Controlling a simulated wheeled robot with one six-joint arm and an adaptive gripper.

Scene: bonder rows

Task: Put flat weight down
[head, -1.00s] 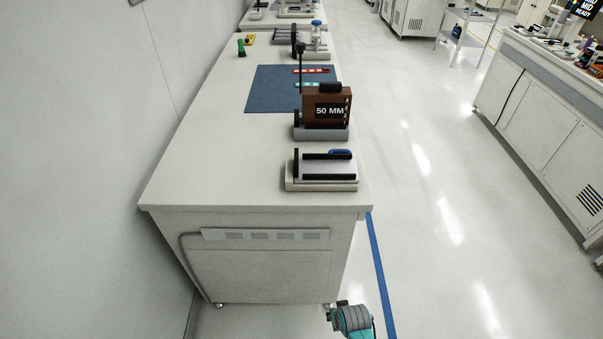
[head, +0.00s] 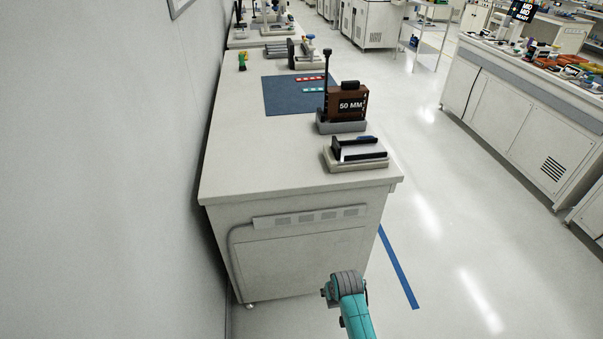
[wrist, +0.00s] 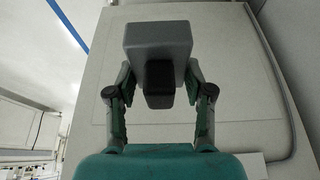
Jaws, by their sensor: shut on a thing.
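In the wrist view my gripper (wrist: 159,82) is shut on the flat weight (wrist: 157,40), a grey block with a dark handle between the fingers. The weight is held in the air in front of the bench's pale end panel (wrist: 90,75). In the head view my teal arm shows at the bottom, below the bench top; the weight and fingertips cannot be made out there. The white bench (head: 245,165) carries a brown block marked 50 MM (head: 347,105) on a grey base, and a low pale fixture (head: 357,155) near the front right corner.
A blue mat (head: 285,98) with red and teal strips lies behind the fixtures. The front left of the bench top is clear. A wall (head: 110,150) runs along the left. An aisle (head: 450,200) with a blue floor line (head: 398,268) lies right.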

